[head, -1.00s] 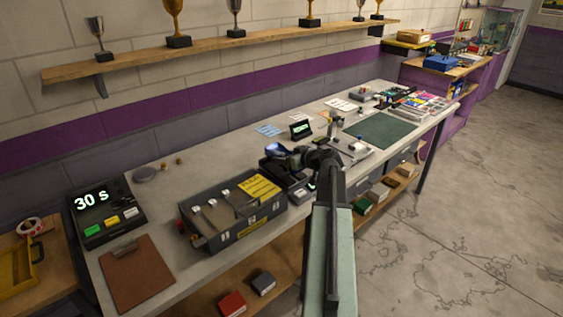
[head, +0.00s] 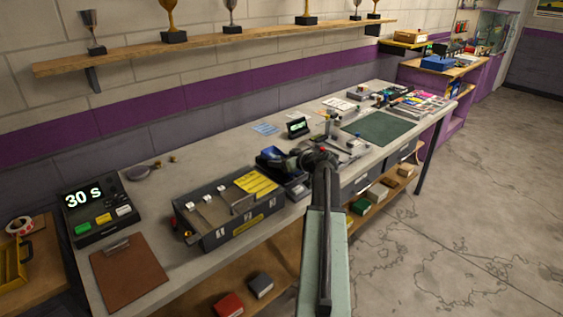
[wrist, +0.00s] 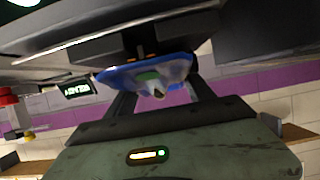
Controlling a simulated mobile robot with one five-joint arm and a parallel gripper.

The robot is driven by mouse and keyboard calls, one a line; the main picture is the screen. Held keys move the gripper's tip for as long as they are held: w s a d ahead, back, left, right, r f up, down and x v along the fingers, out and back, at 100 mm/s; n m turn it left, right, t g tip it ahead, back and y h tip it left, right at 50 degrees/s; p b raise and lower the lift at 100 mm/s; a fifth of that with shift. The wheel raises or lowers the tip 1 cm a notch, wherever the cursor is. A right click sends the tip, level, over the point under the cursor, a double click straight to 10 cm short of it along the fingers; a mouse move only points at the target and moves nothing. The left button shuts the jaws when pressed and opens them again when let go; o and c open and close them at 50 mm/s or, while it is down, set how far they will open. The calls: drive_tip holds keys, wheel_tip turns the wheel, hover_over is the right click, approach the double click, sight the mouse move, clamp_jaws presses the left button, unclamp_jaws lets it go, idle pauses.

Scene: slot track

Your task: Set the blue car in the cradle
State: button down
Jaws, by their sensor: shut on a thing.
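My gripper (wrist: 152,98) is shut on the blue car (wrist: 150,72), which sits across the dark fingers in the wrist view. A pale green patch shows on the car's near side. A dark block hangs just above the car there, and I cannot tell whether they touch. In the head view the car (head: 270,155) is a small blue patch beside my dark wrist, low over the bench and right of the long grey box. A dark stand (head: 297,190) lies under it, partly hidden by my arm; I cannot tell whether it is the cradle.
The grey box (head: 237,232) with levers and a yellow label stands left of my gripper. A timer (head: 98,212) reads 30 s. A small lit display (head: 298,127) stands behind. A green mat (head: 385,128) lies to the right. A trophy shelf (head: 215,45) runs along the wall.

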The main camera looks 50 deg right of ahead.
drive_tip(key=shift+f, duration=0.25)
drive_tip(key=shift+c, duration=1.9)
unclamp_jaws()
drive_tip(key=shift+r, duration=0.25)
drive_tip(key=shift+r+p, duration=0.55)
drive_tip(key=shift+p, duration=0.2)
drive_tip(key=p+v, duration=0.4)
drive_tip(key=v, duration=0.7)
drive_tip(key=shift+s, duration=0.5)
drive_tip(key=shift+f, duration=0.15)
